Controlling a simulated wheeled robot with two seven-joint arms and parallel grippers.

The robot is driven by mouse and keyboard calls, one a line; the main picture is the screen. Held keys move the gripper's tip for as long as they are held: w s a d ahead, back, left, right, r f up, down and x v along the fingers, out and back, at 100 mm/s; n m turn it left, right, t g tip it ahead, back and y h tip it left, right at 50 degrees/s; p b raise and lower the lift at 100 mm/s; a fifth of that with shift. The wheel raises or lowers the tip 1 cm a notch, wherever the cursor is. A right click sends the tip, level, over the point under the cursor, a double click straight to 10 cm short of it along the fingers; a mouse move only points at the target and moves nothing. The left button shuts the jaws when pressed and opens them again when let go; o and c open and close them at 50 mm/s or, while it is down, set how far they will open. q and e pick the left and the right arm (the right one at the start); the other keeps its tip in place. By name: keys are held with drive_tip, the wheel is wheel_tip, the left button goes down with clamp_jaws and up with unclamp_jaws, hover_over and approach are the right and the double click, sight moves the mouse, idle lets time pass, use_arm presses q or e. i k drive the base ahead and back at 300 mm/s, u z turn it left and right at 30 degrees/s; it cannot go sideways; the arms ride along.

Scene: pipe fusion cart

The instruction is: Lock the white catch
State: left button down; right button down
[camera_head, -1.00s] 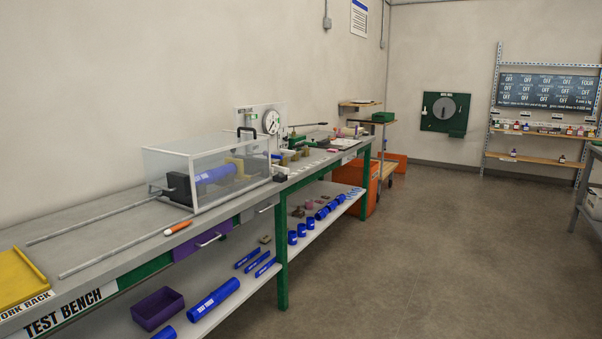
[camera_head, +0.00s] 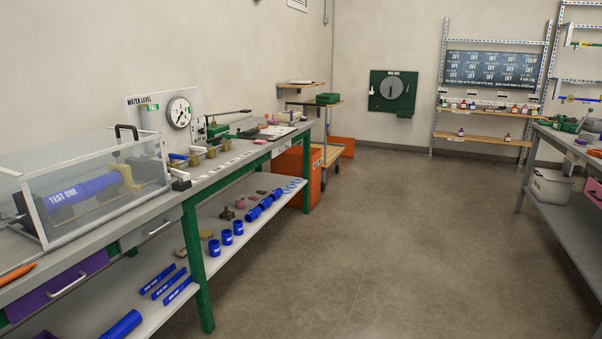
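A clear-walled test box (camera_head: 18,181) with a pale frame and a black handle on top stands on the bench at the left. A blue pipe marked "TEST ONE" (camera_head: 85,187) lies inside it, by a yellow clamp (camera_head: 128,177). A small white-and-dark fitting (camera_head: 180,178) sits at the box's right end; I cannot tell whether it is the white catch or whether it is locked. Neither of my grippers is in view.
The long bench has a gauge panel (camera_head: 180,113) behind it and a lower shelf with blue pipe pieces (camera_head: 239,228). An orange bin (camera_head: 296,172) stands at its far end. Another bench (camera_head: 555,160) is at the right. The floor (camera_head: 370,235) between is clear.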

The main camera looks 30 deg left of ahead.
sight(182, 176)
drive_tip(key=i, duration=2.3)
drive_tip(key=u, duration=0.8)
drive_tip(key=i, duration=1.65)
drive_tip(key=u, duration=1.95)
drive_tip(key=i, duration=0.75)
drive_tip(key=u, duration=0.5)
